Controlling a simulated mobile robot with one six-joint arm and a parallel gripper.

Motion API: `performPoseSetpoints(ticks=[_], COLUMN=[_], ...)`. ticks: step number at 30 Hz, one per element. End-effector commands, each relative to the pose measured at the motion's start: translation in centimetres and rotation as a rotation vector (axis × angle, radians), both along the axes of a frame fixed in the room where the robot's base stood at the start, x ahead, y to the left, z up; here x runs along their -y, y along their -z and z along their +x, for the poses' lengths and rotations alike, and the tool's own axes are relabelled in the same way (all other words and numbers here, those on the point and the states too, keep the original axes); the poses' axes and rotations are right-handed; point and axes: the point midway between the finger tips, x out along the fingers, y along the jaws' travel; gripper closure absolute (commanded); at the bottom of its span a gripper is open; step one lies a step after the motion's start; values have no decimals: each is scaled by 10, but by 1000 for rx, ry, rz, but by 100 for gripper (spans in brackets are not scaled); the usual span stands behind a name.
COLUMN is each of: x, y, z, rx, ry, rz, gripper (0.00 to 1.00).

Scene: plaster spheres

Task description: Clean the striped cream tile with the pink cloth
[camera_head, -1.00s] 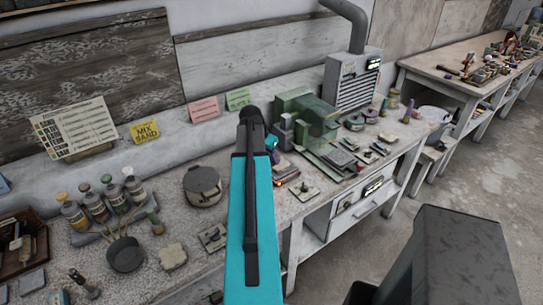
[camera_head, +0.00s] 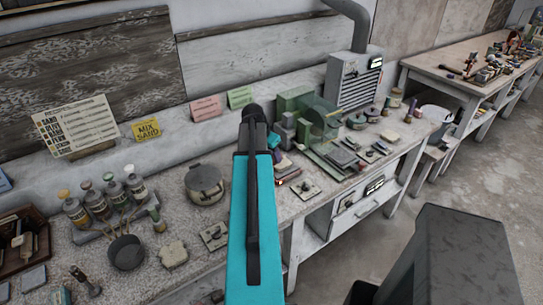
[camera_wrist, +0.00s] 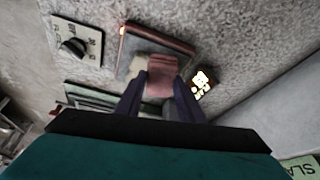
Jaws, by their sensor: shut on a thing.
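The pink cloth (camera_wrist: 162,72) is in the wrist view, between the two dark fingers of my gripper (camera_wrist: 160,88), which is shut on it. A pale cream piece (camera_wrist: 142,68) shows beside the cloth and partly behind it, inside a dark, shallow tray-like frame (camera_wrist: 127,52). It may be the striped cream tile, but I cannot make out stripes. I cannot tell whether the cloth touches it. In the head view my teal arm hides the gripper and cloth.
A plate with a dark knob (camera_wrist: 75,46) and a small bright picture piece (camera_wrist: 203,82) flank the frame. In the head view, a lidded pot (camera_head: 205,184), bottles (camera_head: 100,205) and a green machine (camera_head: 310,120) stand on the workbench (camera_head: 185,235).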

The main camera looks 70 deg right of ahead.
Motion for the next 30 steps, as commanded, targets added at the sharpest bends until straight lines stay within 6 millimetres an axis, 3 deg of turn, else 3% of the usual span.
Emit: performPoseSetpoints(ticks=[18, 30], x=[10, 27], y=[0, 2], z=[-4, -9], rx=[0, 0], ry=[1, 1], rz=[-1, -1], gripper=[84, 84])
